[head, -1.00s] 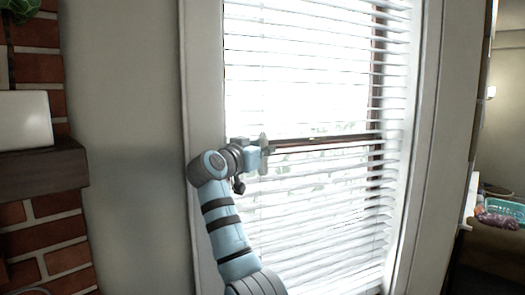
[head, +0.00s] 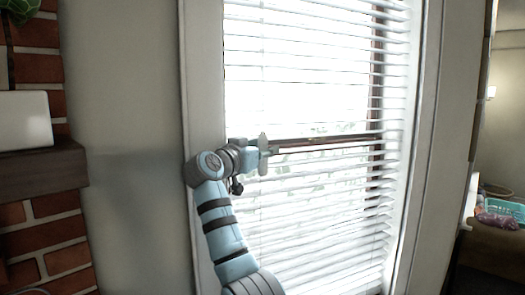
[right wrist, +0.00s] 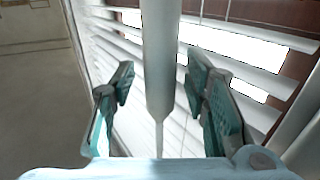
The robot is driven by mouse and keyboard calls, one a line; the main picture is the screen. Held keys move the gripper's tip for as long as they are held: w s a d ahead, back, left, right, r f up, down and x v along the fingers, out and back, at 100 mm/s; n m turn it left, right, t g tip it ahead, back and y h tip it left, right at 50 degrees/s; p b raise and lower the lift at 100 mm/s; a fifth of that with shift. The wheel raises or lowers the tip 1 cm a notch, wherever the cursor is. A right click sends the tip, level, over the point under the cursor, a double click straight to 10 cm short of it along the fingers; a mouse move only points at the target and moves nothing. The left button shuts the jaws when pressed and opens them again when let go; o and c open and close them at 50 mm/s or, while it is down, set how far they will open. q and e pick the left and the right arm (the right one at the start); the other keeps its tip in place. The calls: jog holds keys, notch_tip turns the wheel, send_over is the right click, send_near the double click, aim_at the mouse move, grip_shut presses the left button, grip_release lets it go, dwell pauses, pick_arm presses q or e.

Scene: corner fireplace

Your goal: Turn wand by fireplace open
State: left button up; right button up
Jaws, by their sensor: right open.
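The wand (right wrist: 160,60) is a pale upright rod in the right wrist view, thicker above and thin at its lower end. It stands between the two spread fingers of my right gripper (right wrist: 162,85), with visible gaps on both sides. My left gripper is not in view.
The white window frame (head: 203,70) runs just left of the blinds. A brick fireplace (head: 40,235) with a dark mantel (head: 45,172) is at the far left. Bare wall lies between. A teal basket (head: 505,208) is at the far right.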

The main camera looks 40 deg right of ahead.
jog(key=v, duration=1.1)
jog(key=shift+a, duration=0.3)
jog(key=shift+d, duration=0.15)
